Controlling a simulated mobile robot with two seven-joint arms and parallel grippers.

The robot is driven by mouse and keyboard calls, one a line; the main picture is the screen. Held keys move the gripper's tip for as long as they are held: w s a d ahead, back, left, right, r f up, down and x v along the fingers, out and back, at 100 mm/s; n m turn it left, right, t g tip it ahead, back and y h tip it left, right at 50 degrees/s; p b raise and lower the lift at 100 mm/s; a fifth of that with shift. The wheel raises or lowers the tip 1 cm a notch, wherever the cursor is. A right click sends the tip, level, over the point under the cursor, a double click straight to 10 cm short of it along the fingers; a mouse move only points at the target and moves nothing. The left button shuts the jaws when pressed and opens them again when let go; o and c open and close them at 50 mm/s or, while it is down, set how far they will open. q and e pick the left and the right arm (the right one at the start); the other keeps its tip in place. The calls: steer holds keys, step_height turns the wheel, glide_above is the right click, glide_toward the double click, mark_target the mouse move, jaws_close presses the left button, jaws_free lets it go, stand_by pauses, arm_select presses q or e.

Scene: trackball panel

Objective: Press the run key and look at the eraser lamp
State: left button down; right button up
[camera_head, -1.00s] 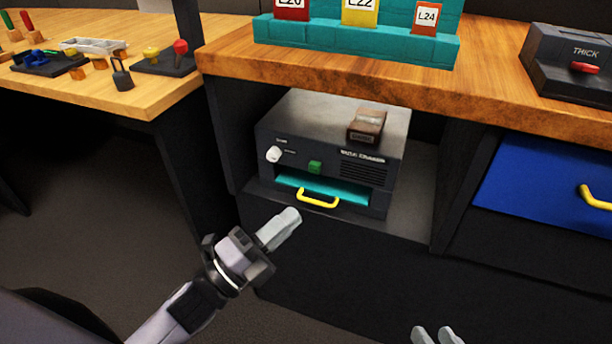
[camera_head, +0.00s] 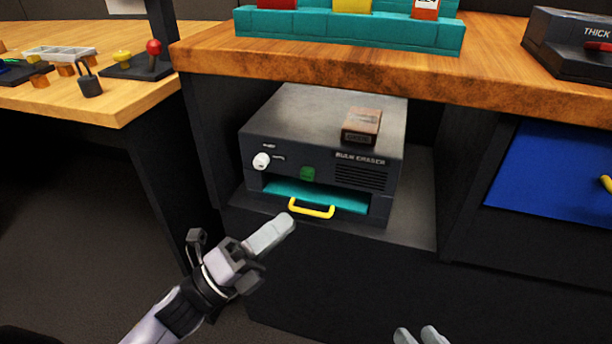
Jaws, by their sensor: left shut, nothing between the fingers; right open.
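The dark grey bulk eraser (camera_head: 320,120) sits in the open bay under the wooden counter. The small lettering by the knob is unreadable, so I cannot tell which part is the run key. My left gripper (camera_head: 284,224) is shut and empty, its tips just below and left of the yellow handle in the picture. My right gripper (camera_head: 420,336) is open at the bottom edge, mostly out of view.
A brown box (camera_head: 361,127) lies on top of the eraser. The wooden counter edge (camera_head: 330,82) overhangs the bay. A blue drawer (camera_head: 550,180) is at the right. A teal rack (camera_head: 350,30) and a machine marked THICK (camera_head: 565,45) stand on the counter. A side table is at the left.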

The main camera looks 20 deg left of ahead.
mark_target(307, 174)
arm_select(q)
steer(key=w+b, duration=0.2)
steer(key=w, duration=0.6)
steer(key=shift+w+d, duration=0.15)
steer(key=shift+w, duration=0.05)
arm_select(e)
steer(key=shift+s+d+f+t, duration=0.1)
steer(key=shift+d+f+t, duration=0.1)
steer(key=shift+t, duration=0.1)
stand_by(1.5)
arm_select(q)
steer(key=shift+w, duration=0.45)
steer(key=shift+w+b, duration=0.35)
steer(key=shift+w, duration=0.15)
arm_select(e)
steer(key=shift+f, duration=0.25)
stand_by(0.3)
arm_select(q)
steer(key=shift+s, duration=0.1)
steer(key=shift+s+p, duration=0.3)
steer(key=shift+s, duration=0.55)
arm_select(e)
steer(key=shift+r, duration=0.35)
